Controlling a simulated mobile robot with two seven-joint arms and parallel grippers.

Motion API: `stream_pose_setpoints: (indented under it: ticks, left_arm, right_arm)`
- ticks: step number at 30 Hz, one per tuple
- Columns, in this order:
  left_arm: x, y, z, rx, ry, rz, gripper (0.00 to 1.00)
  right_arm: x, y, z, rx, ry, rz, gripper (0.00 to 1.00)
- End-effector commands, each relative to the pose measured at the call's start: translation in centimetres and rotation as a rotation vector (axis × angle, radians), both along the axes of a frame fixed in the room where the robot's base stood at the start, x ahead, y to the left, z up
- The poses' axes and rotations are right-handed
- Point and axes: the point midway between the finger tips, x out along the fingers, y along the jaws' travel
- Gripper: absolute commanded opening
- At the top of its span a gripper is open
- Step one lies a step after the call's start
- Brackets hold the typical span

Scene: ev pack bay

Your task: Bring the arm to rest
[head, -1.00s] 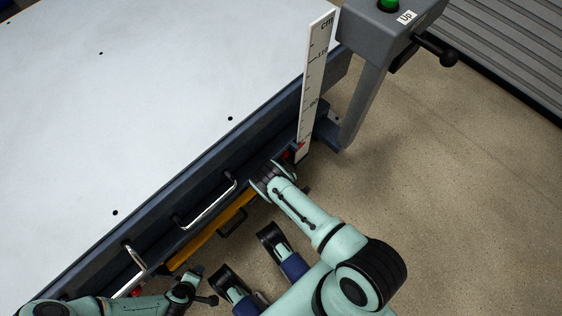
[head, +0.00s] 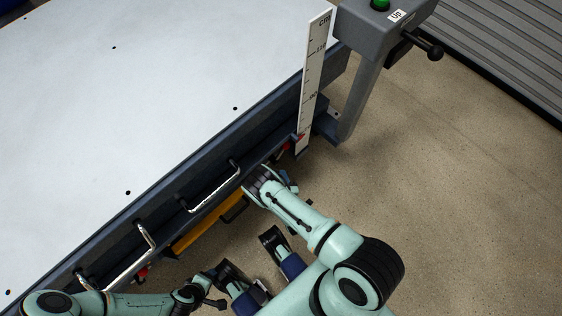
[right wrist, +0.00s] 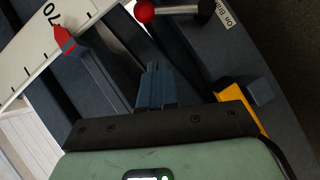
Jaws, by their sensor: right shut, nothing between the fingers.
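My right arm (head: 300,214) reaches from the lower right to the side of a large white-topped lift table (head: 130,100). Its wrist is beside the table's dark side, below the upright scale, and hides most of the gripper in the head view. In the right wrist view my right gripper (right wrist: 155,82) is shut and empty, with dark blue-grey fingers. My left arm (head: 145,303) lies low along the bottom left edge, by the table's handles. Its small dark end (head: 212,302) is too unclear to read.
A white centimetre scale (head: 312,85) with a red pointer (right wrist: 62,37) stands at the table side. Silver handles (head: 212,189) and a yellow bar (head: 205,226) run along that side. A grey control post (head: 360,95) with a lever (head: 425,44) stands behind. Floor at right is clear.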

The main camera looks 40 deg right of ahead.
Motion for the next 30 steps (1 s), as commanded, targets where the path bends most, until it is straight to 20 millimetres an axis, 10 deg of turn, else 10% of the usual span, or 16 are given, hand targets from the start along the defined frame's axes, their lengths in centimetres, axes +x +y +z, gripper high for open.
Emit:
stream_pose_setpoints:
  ticks: [13, 19, 30]
  left_arm:
    - [-0.4, -0.2, 0.2, -0.006, 0.011, -0.005, 0.67]
    - [-0.4, -0.2, 0.2, -0.004, 0.010, -0.004, 0.67]
    - [-0.4, -0.2, 0.2, -0.004, 0.010, -0.004, 0.67]
  right_arm:
    - [-1.1, 0.1, 0.0, 0.033, 0.014, -0.022, 0.00]
    - [-4.2, 0.0, -2.1, 0.455, 0.189, -0.269, 0.00]
    - [-11.4, 9.8, 1.7, 1.266, 0.566, -0.681, 0.00]
